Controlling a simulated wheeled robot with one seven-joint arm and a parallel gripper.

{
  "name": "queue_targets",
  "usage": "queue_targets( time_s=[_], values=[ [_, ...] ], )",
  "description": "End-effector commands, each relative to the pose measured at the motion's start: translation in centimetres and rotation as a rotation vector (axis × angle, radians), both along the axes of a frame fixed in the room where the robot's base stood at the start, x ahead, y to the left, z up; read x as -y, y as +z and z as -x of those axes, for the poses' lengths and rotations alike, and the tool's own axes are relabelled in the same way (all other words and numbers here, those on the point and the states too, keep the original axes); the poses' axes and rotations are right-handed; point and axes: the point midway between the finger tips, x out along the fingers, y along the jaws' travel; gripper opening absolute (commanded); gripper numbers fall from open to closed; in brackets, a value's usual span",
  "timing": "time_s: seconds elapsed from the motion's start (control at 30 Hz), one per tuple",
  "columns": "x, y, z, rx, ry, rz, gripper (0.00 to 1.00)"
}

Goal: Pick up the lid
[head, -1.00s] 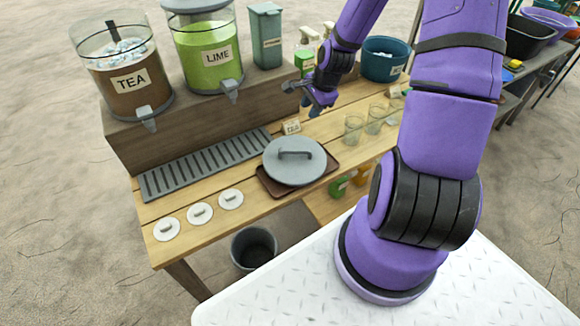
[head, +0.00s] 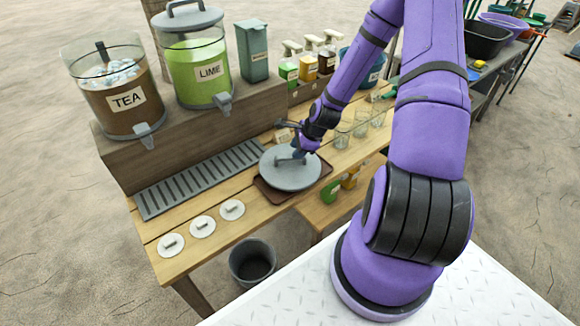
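The round grey lid (head: 288,179) lies flat on a brown tray (head: 262,190) on the wooden table. My gripper (head: 299,152) is down at the lid's top, at its handle. The TEA dispenser (head: 112,95) at the left is open on top, with pale pieces and a dark handle showing inside. The LIME dispenser (head: 198,75) beside it wears a similar grey lid (head: 189,18).
Glasses (head: 342,134) stand right of the lid. A small card (head: 283,136) stands just behind it. A slotted drip tray (head: 200,180) lies to the left, with three small white discs (head: 203,227) in front. A grey bin (head: 252,262) is below.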

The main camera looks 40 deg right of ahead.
Motion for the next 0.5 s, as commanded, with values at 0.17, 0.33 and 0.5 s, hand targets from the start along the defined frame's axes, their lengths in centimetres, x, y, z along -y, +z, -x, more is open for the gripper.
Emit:
queue_targets(
  time_s=[0.17,0.33,0.5],
  values=[
    [-0.9,-1.7,-0.6,-0.002,0.003,-0.001,0.33],
    [-1.6,-3.7,-1.5,-0.001,0.003,-0.001,0.33],
    [-1.8,-4.5,-1.9,-0.001,0.0,0.0,0.33]
  ],
)
